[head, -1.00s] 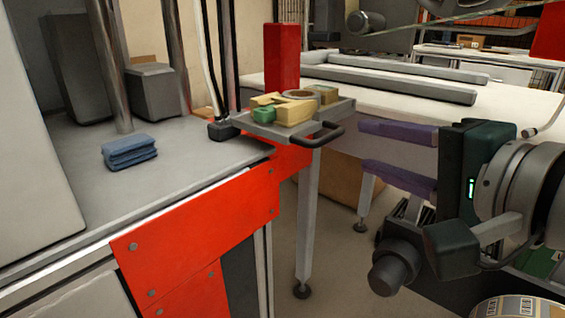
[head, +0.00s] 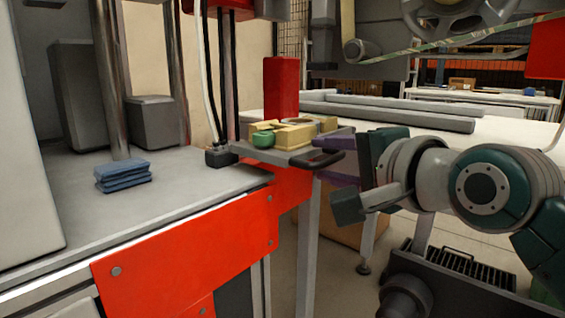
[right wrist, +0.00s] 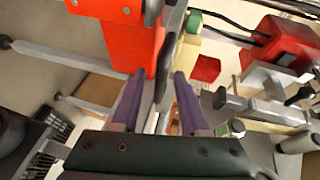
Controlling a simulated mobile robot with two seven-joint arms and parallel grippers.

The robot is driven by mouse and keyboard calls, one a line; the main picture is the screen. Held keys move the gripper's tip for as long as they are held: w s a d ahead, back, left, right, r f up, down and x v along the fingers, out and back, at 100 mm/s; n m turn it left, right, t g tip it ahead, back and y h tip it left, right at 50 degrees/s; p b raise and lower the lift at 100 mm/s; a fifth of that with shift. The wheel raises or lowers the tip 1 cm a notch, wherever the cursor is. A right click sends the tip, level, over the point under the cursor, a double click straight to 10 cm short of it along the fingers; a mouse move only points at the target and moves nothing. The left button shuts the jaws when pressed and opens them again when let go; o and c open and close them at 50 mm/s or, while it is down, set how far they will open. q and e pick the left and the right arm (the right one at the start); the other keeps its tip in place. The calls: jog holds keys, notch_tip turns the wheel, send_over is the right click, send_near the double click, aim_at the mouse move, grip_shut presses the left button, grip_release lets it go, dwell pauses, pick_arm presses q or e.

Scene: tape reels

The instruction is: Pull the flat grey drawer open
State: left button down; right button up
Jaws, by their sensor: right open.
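The flat grey drawer (head: 276,154) is a shallow tray at the corner of the grey machine table. Its dark bar handle (head: 328,162) sticks out at the front right; the handle also shows in the right wrist view (right wrist: 164,72). My right gripper (head: 320,159) has purple fingers, one above and one below the handle in the head view. In the right wrist view the gripper (right wrist: 159,75) is open, with the handle between its fingertips. I cannot tell whether either finger touches the handle. My left gripper is not in view.
Yellow blocks (head: 292,135) and a green roll (head: 262,139) lie on the drawer. A red post (head: 281,88) stands behind it. A blue stack (head: 124,175) lies on the table (head: 70,215). Red panels (head: 185,250) cover the table's front.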

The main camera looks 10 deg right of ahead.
grip_shut()
dwell(1.4)
